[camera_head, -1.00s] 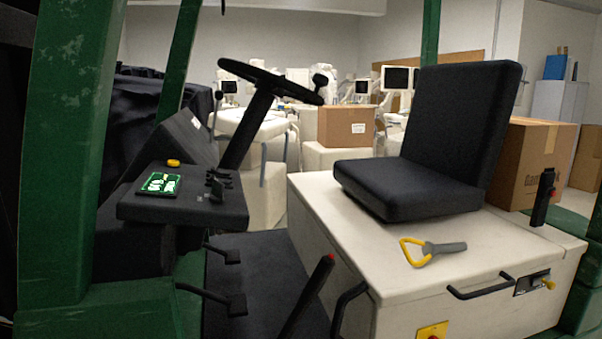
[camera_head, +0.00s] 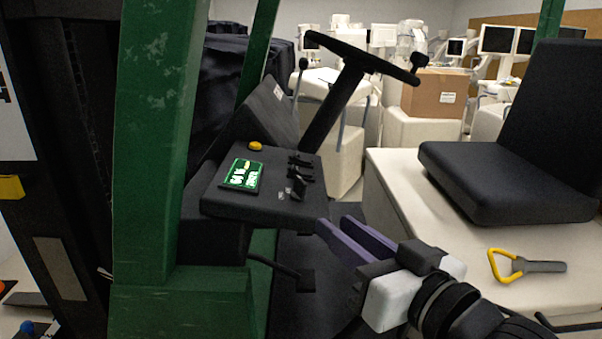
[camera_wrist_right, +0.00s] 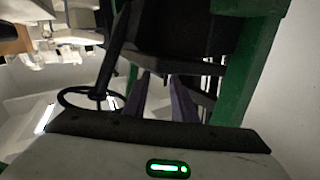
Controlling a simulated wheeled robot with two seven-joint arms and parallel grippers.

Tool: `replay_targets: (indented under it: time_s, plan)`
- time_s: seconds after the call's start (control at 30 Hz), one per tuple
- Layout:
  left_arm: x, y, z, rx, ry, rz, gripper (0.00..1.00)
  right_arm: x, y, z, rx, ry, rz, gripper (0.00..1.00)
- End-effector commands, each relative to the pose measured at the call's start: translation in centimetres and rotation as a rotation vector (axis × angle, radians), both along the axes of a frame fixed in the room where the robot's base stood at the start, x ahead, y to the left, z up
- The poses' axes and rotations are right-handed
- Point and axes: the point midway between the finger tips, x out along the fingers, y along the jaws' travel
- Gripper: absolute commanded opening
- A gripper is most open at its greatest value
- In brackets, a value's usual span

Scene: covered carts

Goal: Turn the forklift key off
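The forklift's black dashboard panel (camera_head: 252,207) is in the middle of the head view. It carries a lit green display (camera_head: 243,174), a yellow button (camera_head: 255,146) and dark switches or levers (camera_head: 302,167) at its right. A small greyish detail near the switches may be the key, but I cannot tell. My right gripper (camera_head: 336,225) has purple fingers, apart and empty, just right of and below the panel's front right corner. In the right wrist view its fingers (camera_wrist_right: 160,80) are also spread with nothing between them. My left gripper is out of view.
The steering wheel (camera_head: 360,57) rises behind the panel. A green post (camera_head: 150,130) stands left. The black seat (camera_head: 510,185) and cream seat base (camera_head: 400,180) are right, with a yellow-handled grey tool (camera_head: 503,266) on the base. Pedals (camera_head: 305,280) are below.

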Motion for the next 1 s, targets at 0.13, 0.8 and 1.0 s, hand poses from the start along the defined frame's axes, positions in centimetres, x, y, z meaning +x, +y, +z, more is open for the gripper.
replay_targets:
  time_s: [0.13, 0.8, 1.0]
  plan:
    - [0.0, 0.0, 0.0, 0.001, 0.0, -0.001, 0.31, -0.3, 0.8, 2.7, 0.021, -0.052, 0.026, 0.25]
    - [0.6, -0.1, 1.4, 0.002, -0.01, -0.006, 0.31, 7.4, 5.4, 3.0, 0.024, -0.057, 0.028, 0.25]
    - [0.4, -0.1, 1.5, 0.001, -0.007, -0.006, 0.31, 8.6, 6.0, 2.9, 0.025, -0.057, 0.027, 0.25]
